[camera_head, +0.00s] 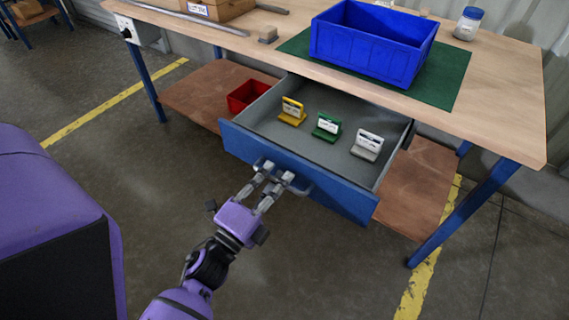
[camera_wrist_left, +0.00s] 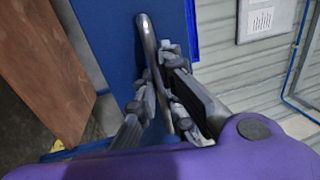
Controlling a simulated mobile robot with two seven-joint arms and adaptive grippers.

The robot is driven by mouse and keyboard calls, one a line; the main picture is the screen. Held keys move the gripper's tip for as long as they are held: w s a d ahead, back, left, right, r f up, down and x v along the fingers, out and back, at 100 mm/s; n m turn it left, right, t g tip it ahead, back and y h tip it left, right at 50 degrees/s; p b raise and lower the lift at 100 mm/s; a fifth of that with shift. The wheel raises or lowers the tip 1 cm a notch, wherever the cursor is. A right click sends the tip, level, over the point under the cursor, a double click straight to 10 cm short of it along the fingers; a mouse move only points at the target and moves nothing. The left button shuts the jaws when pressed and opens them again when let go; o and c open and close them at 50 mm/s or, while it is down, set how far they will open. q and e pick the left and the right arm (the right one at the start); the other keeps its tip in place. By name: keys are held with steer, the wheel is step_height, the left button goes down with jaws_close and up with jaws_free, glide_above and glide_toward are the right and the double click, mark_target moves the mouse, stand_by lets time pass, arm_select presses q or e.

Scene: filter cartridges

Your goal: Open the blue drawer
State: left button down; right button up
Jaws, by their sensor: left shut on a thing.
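The blue drawer (camera_head: 300,170) under the workbench stands pulled out, and its grey inside shows in the head view. Its front also shows in the left wrist view (camera_wrist_left: 110,35). My left gripper (camera_head: 273,178) is shut on the drawer's grey bar handle (camera_head: 301,189). In the left wrist view, the fingers of my left gripper (camera_wrist_left: 155,95) sit on both sides of the handle (camera_wrist_left: 148,40). Inside the drawer stand a yellow holder (camera_head: 292,112), a green holder (camera_head: 327,127) and a grey holder (camera_head: 368,146), each with a white label. My right gripper is not in view.
A blue bin (camera_head: 365,62) stands on a green mat (camera_head: 450,85) on the wooden workbench (camera_head: 505,110). A red bin (camera_head: 246,96) sits on the lower shelf (camera_head: 190,98). The floor before the drawer is clear apart from my arm.

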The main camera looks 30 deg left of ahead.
arm_select(q)
steer(key=shift+s, duration=0.45)
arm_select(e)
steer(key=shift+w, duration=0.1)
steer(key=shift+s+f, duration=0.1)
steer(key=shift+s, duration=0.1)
arm_select(q)
steer(key=c, duration=1.8)
jaws_free()
steer(key=shift+c, duration=0.2)
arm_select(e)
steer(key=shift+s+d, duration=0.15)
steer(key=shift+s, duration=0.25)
